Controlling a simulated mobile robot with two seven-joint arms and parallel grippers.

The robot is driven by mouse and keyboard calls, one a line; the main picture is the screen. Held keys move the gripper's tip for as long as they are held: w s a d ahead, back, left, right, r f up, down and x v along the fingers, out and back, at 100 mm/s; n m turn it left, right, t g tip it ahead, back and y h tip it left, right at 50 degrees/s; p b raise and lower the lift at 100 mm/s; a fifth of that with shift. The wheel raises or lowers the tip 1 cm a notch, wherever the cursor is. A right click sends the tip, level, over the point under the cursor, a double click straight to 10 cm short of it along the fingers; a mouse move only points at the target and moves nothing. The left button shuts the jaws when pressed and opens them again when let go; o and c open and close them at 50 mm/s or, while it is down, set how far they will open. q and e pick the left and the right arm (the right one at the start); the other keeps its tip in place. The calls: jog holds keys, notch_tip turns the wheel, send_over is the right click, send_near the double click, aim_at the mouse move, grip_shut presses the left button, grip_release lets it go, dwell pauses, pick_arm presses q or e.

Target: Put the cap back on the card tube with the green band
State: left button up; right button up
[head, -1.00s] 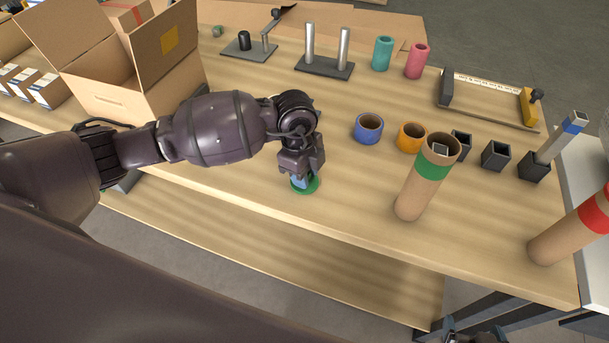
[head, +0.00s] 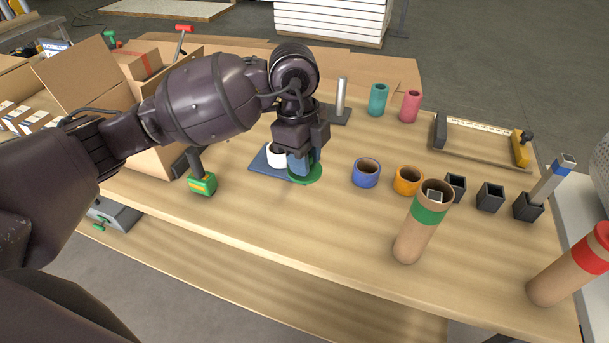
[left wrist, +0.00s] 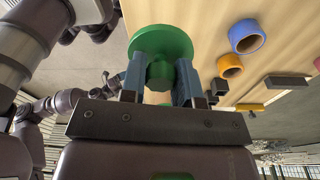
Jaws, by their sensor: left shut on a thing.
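The card tube with the green band (head: 429,213) stands on the table, leaning slightly in the picture. Its top is open, and a grey square-ended piece shows inside the mouth. My left gripper (head: 302,160) is shut on the green cap (head: 304,179), which seems to be held above the table, left of the tube. In the left wrist view the cap's wide disc (left wrist: 160,42) points away from the gripper (left wrist: 160,82), with its narrower stem between the blue-grey fingers. The fingers hide part of the cap in the head view. My right gripper is not in view.
A blue ring (head: 366,173) and an orange ring (head: 408,181) stand between the cap and tube. Black square holders (head: 490,198) lie behind the tube. A red-banded tube (head: 568,268) stands at right. A green-headed tool (head: 202,184) and a cardboard box (head: 95,88) are left.

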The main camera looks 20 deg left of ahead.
pick_arm(q)
jog(key=shift+r, duration=0.8)
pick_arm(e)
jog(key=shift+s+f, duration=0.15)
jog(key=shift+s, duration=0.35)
